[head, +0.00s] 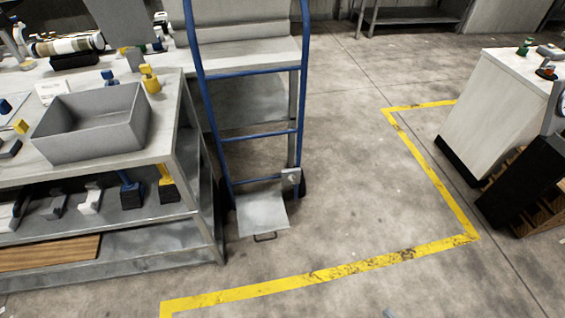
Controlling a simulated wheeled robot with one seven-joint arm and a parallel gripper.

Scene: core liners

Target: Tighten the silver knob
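No silver knob can be told for certain. A small grey box (291,177) with a pale round detail sits low on the right upright of a blue hand truck (256,134); the detail is too small to tell whether it is a knob. My gripper cannot be made out in the head view. A small grey thing at the bottom edge is too cut off to identify.
A workbench (178,150) with a grey open bin (92,124) and several blue and yellow items stands at left. A white-sided counter (492,120) and a black object (525,185) stand at right. Concrete floor with a yellow line (340,270) lies clear between.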

